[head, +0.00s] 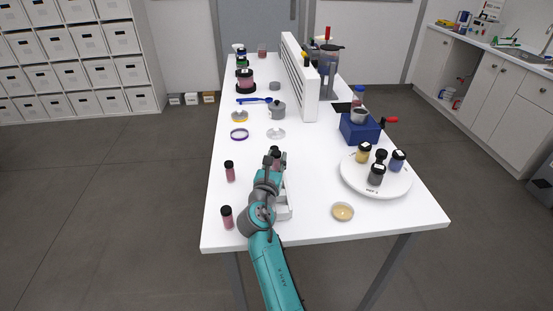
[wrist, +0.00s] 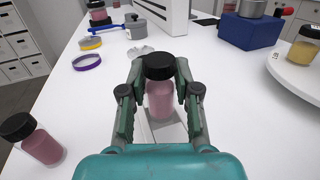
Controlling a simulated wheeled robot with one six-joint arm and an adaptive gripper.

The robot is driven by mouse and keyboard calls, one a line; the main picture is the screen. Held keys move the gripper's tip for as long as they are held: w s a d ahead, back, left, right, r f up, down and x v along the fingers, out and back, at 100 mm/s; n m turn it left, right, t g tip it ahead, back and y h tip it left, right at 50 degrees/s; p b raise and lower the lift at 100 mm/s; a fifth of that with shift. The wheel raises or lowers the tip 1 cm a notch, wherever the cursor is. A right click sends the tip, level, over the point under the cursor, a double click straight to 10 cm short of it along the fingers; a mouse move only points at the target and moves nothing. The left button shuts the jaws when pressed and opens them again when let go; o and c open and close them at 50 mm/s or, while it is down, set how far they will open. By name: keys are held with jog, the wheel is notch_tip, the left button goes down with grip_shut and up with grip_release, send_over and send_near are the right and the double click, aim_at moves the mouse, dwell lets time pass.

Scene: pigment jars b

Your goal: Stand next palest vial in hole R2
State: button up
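A pink vial with a black cap (wrist: 159,100) is upright between the fingers of my gripper (wrist: 160,70), which press close on both sides near its cap. In the head view my gripper (head: 275,157) is over the far part of a white rack (head: 284,208), mostly hidden by my arm. The rack's holes cannot be made out. Two more capped vials stand on the table left of my arm: a dusky pink vial (head: 230,174) and, nearer, another pink vial (head: 227,220). One pink vial (wrist: 42,146) shows at left in the wrist view.
A round white plate (head: 350,180) with several jars stands right, near a shallow tan dish (head: 342,211). A blue box with a red handle (head: 360,128) and a white slatted panel (head: 300,80) stand behind. A purple ring (head: 239,134) lies left.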

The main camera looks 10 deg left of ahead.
aim_at(277, 169)
jog(key=o, duration=0.4)
notch_tip(277, 169, down, 4)
jog(key=shift+s+d+r+g, duration=0.1)
jog(key=shift+s+g, duration=0.05)
jog(key=shift+g, duration=0.15)
jog(key=shift+s+a, duration=0.2)
jog(key=shift+s, duration=0.4)
jog(key=s, duration=0.3)
jog(key=s+r, duration=0.1)
jog(key=s, duration=0.2)
jog(key=s+r, duration=0.1)
jog(key=s, duration=0.2)
jog(key=shift+a+r, duration=0.25)
jog(key=shift+s+r, duration=0.35)
jog(key=shift+s, duration=0.4)
